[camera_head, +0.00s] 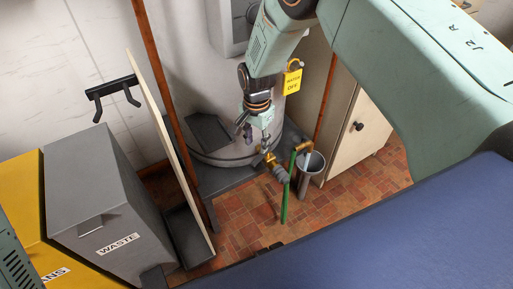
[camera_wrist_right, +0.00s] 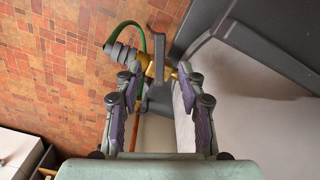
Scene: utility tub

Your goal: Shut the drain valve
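The brass drain valve (camera_head: 271,160) sticks out low from the white tank, with a green hose on its outlet. In the right wrist view the brass valve (camera_wrist_right: 171,72) lies just beyond my fingers, and its grey lever (camera_wrist_right: 159,56) stands across the pipe, ahead of the gap between the fingertips. My right gripper (camera_head: 256,140) reaches down from above, close to the valve. Its two purple-padded fingers (camera_wrist_right: 160,88) are spread apart with nothing gripped; I cannot tell whether they touch the lever. My left gripper is not in view.
The green hose (camera_head: 285,198) hangs beside a grey bucket (camera_head: 311,176). A yellow tag (camera_head: 292,81) hangs above. The white tank (camera_head: 230,148) stands in a dark tray. A blue surface (camera_head: 400,235) fills the front.

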